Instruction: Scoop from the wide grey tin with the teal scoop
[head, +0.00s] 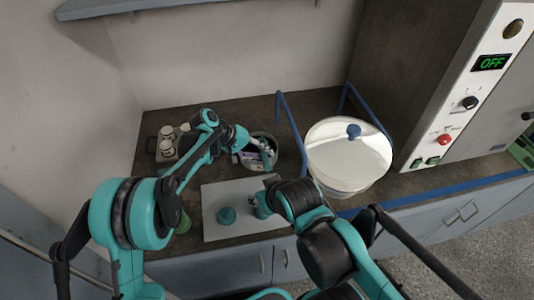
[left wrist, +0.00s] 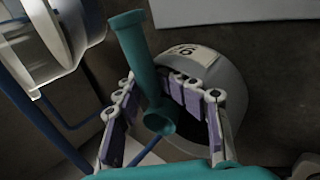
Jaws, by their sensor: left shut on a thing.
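The wide grey tin (head: 274,143) stands on the dark counter behind the grey mat. In the left wrist view the tin (left wrist: 232,80) shows a pale number label and a dark inside. My left gripper (head: 250,155) is at the tin's mouth. It is shut on the teal scoop (left wrist: 138,50), whose round end lies between the purple finger pads and overlaps the tin's dark opening. I cannot tell whether the scoop touches any contents. My right gripper (head: 262,207) is low over the mat; its fingers are too small and hidden to read.
A round teal object (head: 226,215) lies on the grey mat (head: 228,192). A tray (head: 150,145) with white jars stands left of the tin. The control panel (head: 470,90) reads OFF.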

